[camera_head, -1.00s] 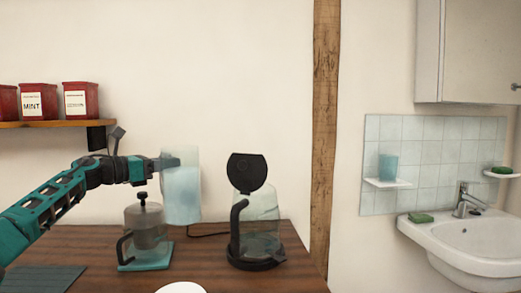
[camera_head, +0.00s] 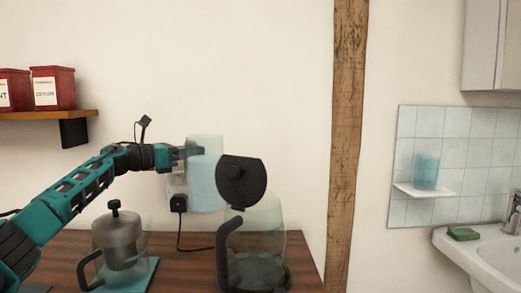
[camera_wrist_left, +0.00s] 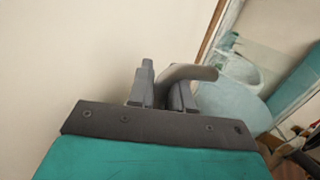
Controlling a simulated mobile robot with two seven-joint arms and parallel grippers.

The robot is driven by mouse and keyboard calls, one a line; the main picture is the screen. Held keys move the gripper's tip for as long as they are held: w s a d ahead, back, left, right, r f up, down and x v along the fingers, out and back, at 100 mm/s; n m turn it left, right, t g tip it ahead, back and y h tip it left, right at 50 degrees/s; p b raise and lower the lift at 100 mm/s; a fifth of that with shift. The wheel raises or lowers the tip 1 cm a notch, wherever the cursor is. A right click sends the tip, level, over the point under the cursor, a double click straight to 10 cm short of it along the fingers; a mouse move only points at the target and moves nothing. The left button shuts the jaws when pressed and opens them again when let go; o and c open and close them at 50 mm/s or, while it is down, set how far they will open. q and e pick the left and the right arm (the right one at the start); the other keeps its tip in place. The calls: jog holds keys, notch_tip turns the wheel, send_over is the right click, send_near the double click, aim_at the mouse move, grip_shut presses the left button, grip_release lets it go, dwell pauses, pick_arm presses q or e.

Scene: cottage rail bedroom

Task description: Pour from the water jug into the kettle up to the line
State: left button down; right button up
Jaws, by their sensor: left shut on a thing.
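The water jug (camera_head: 206,180) is a clear, pale-blue vessel with water in it. It is held in the air, close to upright, left of the kettle's open lid. My left gripper (camera_head: 186,153) is shut on the jug's handle; in the wrist view my fingers (camera_wrist_left: 160,88) close around the grey handle (camera_wrist_left: 190,73). The glass kettle (camera_head: 262,225) stands on the table with its black lid (camera_head: 241,182) raised and its black handle toward the left. I cannot make out the fill line or any water in the kettle. My right gripper is out of view.
A French press (camera_head: 117,235) stands on a teal mat (camera_head: 140,275) on the wooden table (camera_head: 190,262), below my left arm. A socket with a black plug (camera_head: 178,204) and cord is behind the jug. A shelf (camera_head: 45,115) with red tins hangs at left.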

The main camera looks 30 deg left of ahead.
pick_arm(q)
jog(key=shift+w+a+r, duration=0.1)
jog(key=shift+w+r, duration=0.2)
jog(key=shift+w, duration=0.15)
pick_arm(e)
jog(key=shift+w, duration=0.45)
pick_arm(q)
jog(key=shift+s+r, duration=0.1)
jog(key=shift+r, duration=0.05)
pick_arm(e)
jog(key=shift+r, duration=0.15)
